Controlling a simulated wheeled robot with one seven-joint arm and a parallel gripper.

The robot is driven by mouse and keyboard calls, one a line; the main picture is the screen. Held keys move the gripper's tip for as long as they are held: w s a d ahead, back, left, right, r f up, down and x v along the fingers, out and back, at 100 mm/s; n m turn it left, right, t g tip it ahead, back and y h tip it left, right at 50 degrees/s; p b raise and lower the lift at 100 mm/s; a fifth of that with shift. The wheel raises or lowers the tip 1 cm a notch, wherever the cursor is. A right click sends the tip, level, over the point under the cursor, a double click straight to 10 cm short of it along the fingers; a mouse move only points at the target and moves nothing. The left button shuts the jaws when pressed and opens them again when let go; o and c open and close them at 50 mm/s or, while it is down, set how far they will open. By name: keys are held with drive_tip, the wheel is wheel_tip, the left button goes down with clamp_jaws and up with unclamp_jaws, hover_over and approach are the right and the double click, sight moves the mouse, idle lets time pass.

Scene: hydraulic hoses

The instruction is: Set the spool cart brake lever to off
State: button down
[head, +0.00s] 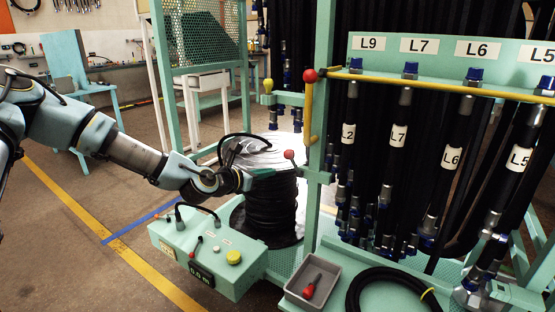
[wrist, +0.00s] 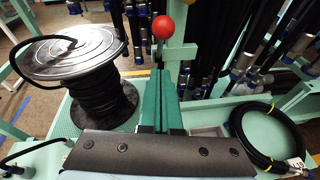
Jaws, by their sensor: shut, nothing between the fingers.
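A lever with a red ball knob (head: 289,154) stands beside the spool, at a mint bracket on the rack post. I take it for the brake lever, but no on or off marking is readable. In the wrist view the red knob (wrist: 163,27) is just beyond my fingertips, and the fingers hide part of what is below it. My gripper (head: 268,174) is shut and empty, close to the knob on its left; its green fingers also show in the wrist view (wrist: 170,72). The black hose spool (head: 270,205) with its silver top flange stands behind my gripper.
A mint control box (head: 215,275) with a small red-tipped lever, yellow button and length display is below my arm. A yellow bar with another red knob (head: 310,75) crosses the hose rack. A grey tray (head: 291,290) and coiled hose (head: 375,279) lie at the front right.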

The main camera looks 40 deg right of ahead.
sight(285, 155)
drive_tip(key=shift+w+d+r+p, duration=0.1)
drive_tip(key=shift+d+r+p, duration=0.2)
drive_tip(key=shift+d, duration=0.5)
drive_tip(key=shift+d+r+p, duration=0.25)
drive_tip(key=shift+d+p, duration=0.05)
drive_tip(key=shift+d, duration=0.5)
drive_tip(key=shift+w+d+r+p, duration=0.1)
drive_tip(key=shift+d+r+p, duration=0.2)
drive_tip(key=shift+d, duration=0.5)
drive_tip(key=shift+w+d+r, duration=0.15)
drive_tip(key=shift+d+r, duration=0.55)
drive_tip(key=shift+r, duration=0.15)
